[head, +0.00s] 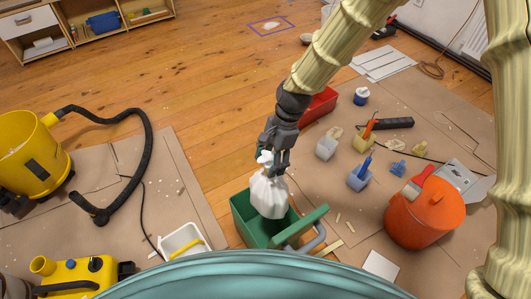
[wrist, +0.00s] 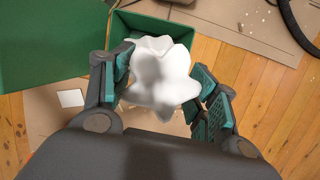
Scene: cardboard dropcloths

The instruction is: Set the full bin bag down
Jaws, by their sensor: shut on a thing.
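A white, full bin bag (head: 268,195) hangs from my gripper (head: 270,160) in the head view. The gripper is shut on its gathered neck. The bag's lower part is over or inside the mouth of a green bin (head: 245,219); I cannot tell whether it touches the bottom. In the wrist view the bag's crumpled top (wrist: 163,75) sits between the two teal-padded fingers (wrist: 160,95). The green bin (wrist: 190,27) shows behind the bag there, and the bag hides most of its inside.
The bin's green lid (head: 302,226) stands open on its right. An orange bucket (head: 425,218), a red box (head: 318,105) and several small tools lie to the right. A white tray with a yellow handle (head: 181,243) and yellow vacuum (head: 32,155) are left. Bare wooden floor (head: 205,120) lies behind the bin.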

